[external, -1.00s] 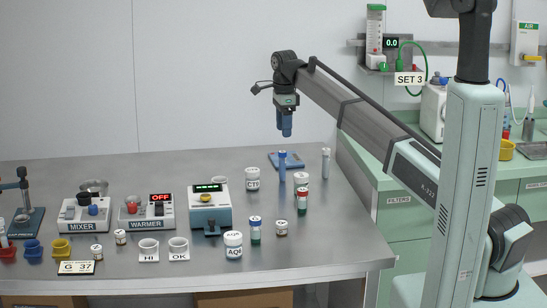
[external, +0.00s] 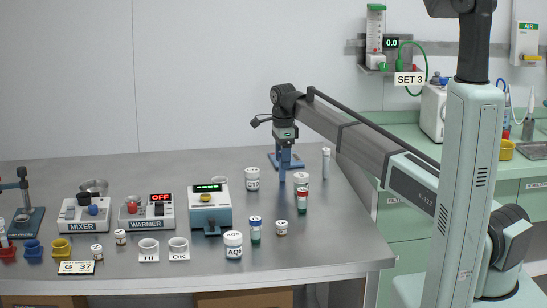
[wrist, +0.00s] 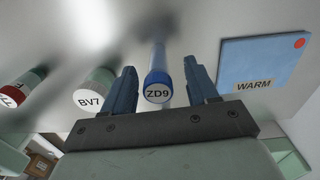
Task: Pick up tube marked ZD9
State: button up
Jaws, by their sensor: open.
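In the wrist view my gripper (wrist: 160,88) is open, with one blue finger on each side of the ZD9 cap and a gap visible on both sides. I cannot tell whether the fingers are level with the cap or above it.
A white-capped jar marked BV7 (wrist: 88,97) is close left of the fingers, and a red-capped tube (wrist: 18,92) is farther left. A blue WARM pad (wrist: 262,62) lies to the right. Another tube (external: 326,162) stands right of my gripper in the external view.

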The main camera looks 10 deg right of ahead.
aim_at(283, 181)
notch_tip(283, 181, down, 3)
jog(key=shift+s+f, duration=0.1)
jog(key=shift+f, duration=0.05)
jog(key=shift+c, duration=0.2)
grip_shut()
dwell(0.3)
